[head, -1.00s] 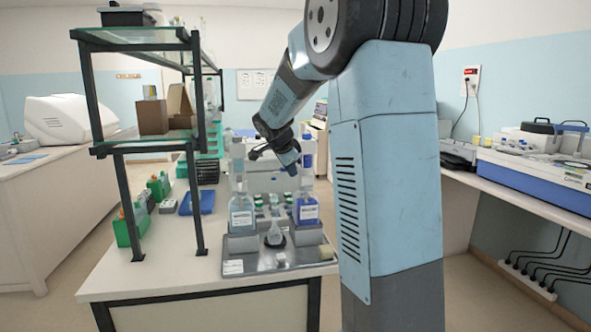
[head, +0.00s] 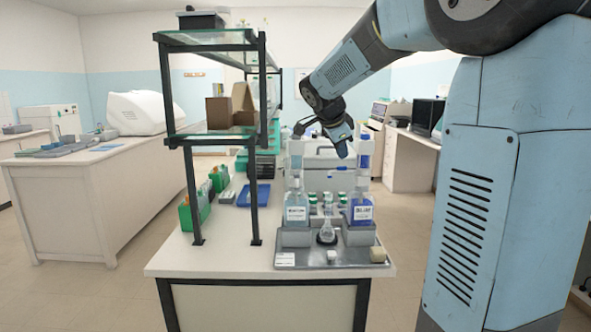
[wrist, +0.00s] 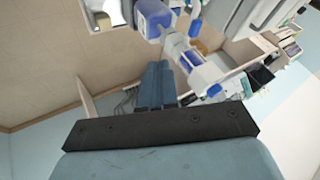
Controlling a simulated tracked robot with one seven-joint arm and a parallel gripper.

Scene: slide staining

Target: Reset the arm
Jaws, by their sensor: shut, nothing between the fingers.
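My arm (head: 350,62) reaches in from the right of the head view, over the staining bench. My gripper (head: 342,150) hangs at its end, above and behind the bottles. In the wrist view my gripper (wrist: 156,68) is shut and its fingers lie side by side with nothing between them. A blue-labelled bottle (head: 361,210) and a clear bottle (head: 297,209) stand upright in grey holders on a metal tray (head: 330,262). The blue bottle also shows in the wrist view (wrist: 153,20), apart from the fingers.
A glass-shelved rack (head: 262,150) stands on the bench left of the bottles, with a cardboard box (head: 219,112) on it. Green holders (head: 196,207) and a blue tray (head: 253,195) lie behind and beside it. Open floor (head: 110,270) lies to the left.

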